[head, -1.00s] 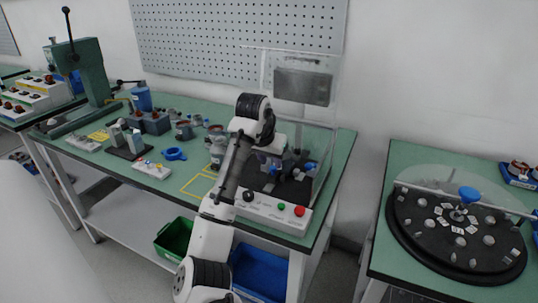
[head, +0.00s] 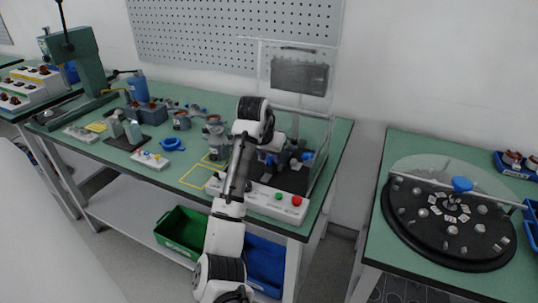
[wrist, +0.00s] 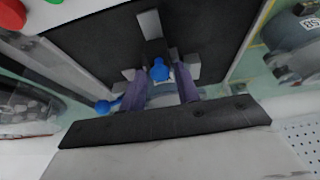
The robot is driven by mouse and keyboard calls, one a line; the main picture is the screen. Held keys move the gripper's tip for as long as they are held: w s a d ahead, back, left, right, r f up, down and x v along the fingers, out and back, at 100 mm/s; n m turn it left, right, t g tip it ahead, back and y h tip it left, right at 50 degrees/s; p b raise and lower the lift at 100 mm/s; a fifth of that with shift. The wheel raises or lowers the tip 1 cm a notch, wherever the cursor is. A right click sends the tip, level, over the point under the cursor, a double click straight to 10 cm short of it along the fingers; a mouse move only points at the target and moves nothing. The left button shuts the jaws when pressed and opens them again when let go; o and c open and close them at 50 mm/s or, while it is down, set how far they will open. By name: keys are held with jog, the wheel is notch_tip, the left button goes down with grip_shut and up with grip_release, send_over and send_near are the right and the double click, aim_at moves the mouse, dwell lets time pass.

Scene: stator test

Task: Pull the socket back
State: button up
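The test fixture (head: 290,160) stands on the green bench inside a clear guard and has blue knobs. In the wrist view a blue ball knob (wrist: 159,71) sits on a dark stem with grey blocks around it. I cannot tell for sure which part is the socket. My gripper (wrist: 160,78) points into the fixture. Its two purple fingers stand apart on either side of the ball knob, with a small gap visible on each side. A second blue handle (wrist: 104,106) shows left of the fingers. In the head view my arm mostly hides the gripper.
A control box (head: 280,200) with green and red buttons lies along the fixture's front. The clear guard (head: 320,130) rises at its right and back. Stator parts (head: 212,130) stand to the left. A round dial table (head: 450,215) is on the right bench.

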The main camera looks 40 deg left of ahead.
jog(key=c, duration=0.5)
jog(key=shift+o, duration=0.2)
jog(key=shift+s, duration=0.1)
jog(key=shift+s+d, duration=0.25)
jog(key=shift+s, duration=0.8)
jog(key=o, duration=0.5)
jog(key=shift+c, duration=0.2)
jog(key=shift+r, duration=0.1)
